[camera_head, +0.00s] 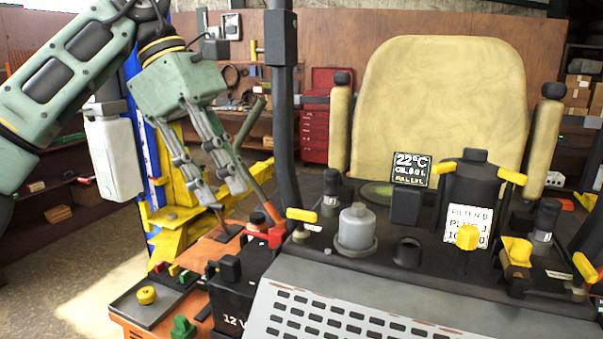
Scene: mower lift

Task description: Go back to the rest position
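My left gripper (222,192) hangs at the left of the picture, on the arm that comes in from the upper left. Its two grey fingers point down and are spread apart, with nothing seen between them. The fingertips are over or in front of the orange deck left of the mower's dark post. I cannot tell whether they touch anything. My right gripper is not in view. The mower's tan seat (440,100) and its dark console fill the middle and right.
The dark upright post (281,110) stands just right of the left gripper. A battery (238,300) marked 12 V and a red clamp-like part (268,232) are below it. A yellow lift frame (185,225) is behind. A grey canister (356,230) and yellow-handled parts stand on the console.

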